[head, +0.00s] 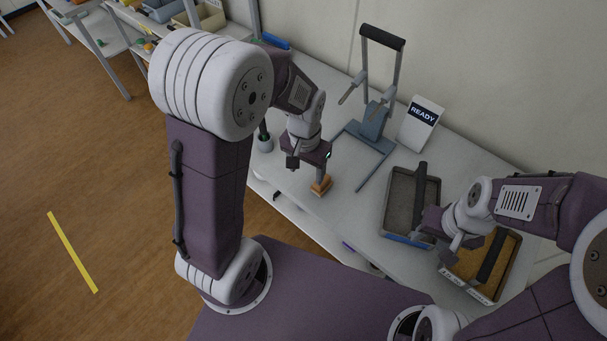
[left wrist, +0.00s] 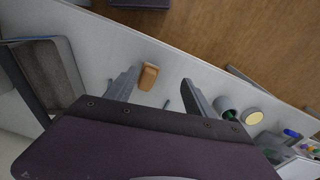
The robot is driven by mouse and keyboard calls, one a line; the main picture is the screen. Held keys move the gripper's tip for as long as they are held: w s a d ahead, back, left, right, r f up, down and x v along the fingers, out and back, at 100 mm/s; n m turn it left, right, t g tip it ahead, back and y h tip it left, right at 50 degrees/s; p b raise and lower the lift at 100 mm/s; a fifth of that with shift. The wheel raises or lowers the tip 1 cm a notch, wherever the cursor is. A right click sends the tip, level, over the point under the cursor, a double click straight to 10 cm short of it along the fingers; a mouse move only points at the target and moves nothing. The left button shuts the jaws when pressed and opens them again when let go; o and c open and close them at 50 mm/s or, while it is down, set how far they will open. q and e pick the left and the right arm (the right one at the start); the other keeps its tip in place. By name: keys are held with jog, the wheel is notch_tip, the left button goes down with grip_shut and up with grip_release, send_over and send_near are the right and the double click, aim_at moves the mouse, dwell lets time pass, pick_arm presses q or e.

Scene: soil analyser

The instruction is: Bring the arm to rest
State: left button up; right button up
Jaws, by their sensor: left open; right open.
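My left gripper (head: 306,168) hangs over the white bench, left of the middle. It is open, and its two fingers stand apart in the left wrist view (left wrist: 158,82). A small orange-brown block (head: 321,186) shows just below one finger in the head view. In the left wrist view the block (left wrist: 148,77) shows beside the left finger; I cannot tell whether they touch. My right gripper (head: 446,246) is open over the two trays at the right; its fingertips are small and partly hidden.
A dark grey tray (head: 391,212) and a tray of brown soil (head: 513,262) stand at the right. Behind are a frame with a black handle (head: 382,38) and a READY sign (head: 421,122). A potted plant (head: 264,143) stands near my left arm.

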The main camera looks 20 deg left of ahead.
pick_arm(q)
jog(key=s+a+n, duration=0.2)
jog(key=s, duration=0.5)
jog(key=shift+s+a+t, duration=0.3)
jog(key=shift+s+a, duration=0.1)
pick_arm(e)
jog(key=shift+s, duration=0.1)
pick_arm(q)
jog(key=shift+s, duration=0.1)
pick_arm(e)
jog(key=shift+s+r, duration=0.1)
pick_arm(q)
jog(key=shift+f, duration=0.1)
